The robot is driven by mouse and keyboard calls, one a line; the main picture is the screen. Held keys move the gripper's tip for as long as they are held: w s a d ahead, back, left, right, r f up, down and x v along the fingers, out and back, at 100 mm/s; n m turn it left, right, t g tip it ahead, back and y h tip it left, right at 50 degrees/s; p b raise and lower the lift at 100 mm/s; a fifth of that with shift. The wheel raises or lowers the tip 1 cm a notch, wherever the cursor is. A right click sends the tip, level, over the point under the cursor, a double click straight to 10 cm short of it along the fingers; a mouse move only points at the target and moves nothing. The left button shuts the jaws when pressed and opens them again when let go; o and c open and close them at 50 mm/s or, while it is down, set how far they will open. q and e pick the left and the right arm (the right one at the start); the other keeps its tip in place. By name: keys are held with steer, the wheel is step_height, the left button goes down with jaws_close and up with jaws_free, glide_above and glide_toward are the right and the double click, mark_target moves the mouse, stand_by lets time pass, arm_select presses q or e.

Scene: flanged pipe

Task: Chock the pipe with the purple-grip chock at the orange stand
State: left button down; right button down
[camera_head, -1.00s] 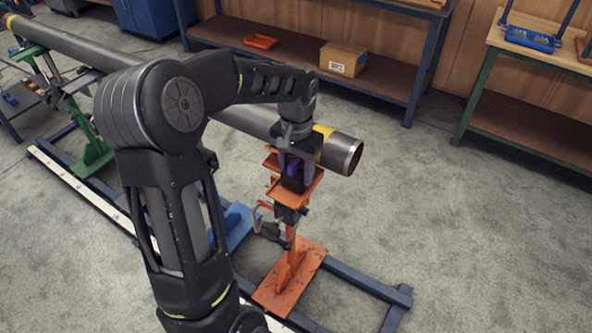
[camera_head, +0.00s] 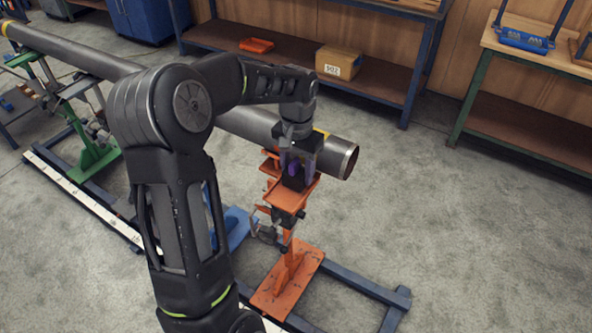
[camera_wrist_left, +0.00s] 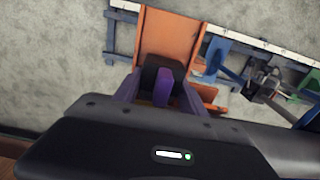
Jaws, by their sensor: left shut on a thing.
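My left gripper (camera_head: 297,168) is shut on the purple-grip chock (camera_head: 292,183), a dark block with a purple grip. It holds the chock at the top plate of the orange stand (camera_head: 288,280), on the near side of the pipe (camera_head: 250,123) and close to its open end. Whether the chock touches the plate or the pipe I cannot tell. In the left wrist view the chock (camera_wrist_left: 163,86) sits between the fingers, with the orange stand (camera_wrist_left: 172,35) beyond it. My right gripper is not in view.
A green stand (camera_head: 95,155) bears the pipe farther left. A blue floor rail (camera_head: 350,285) runs under the stands. Shelving with a cardboard box (camera_head: 341,62) and an orange tray (camera_head: 257,45) stands behind. The floor to the right is clear.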

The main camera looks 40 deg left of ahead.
mark_target(296, 160)
arm_select(q)
steer(key=shift+w, duration=0.2)
steer(key=c, duration=0.6)
jaws_free()
steer(key=shift+r, duration=0.1)
steer(key=shift+s+r+p, duration=0.15)
steer(key=shift+r+p, duration=0.65)
steer(key=shift+r, duration=0.35)
steer(key=shift+s+r+p, duration=0.2)
steer(key=shift+r+p, duration=0.6)
steer(key=shift+r, duration=0.3)
steer(key=shift+s+r+p, duration=0.15)
steer(key=shift+r+p, duration=0.65)
steer(key=shift+r, duration=0.35)
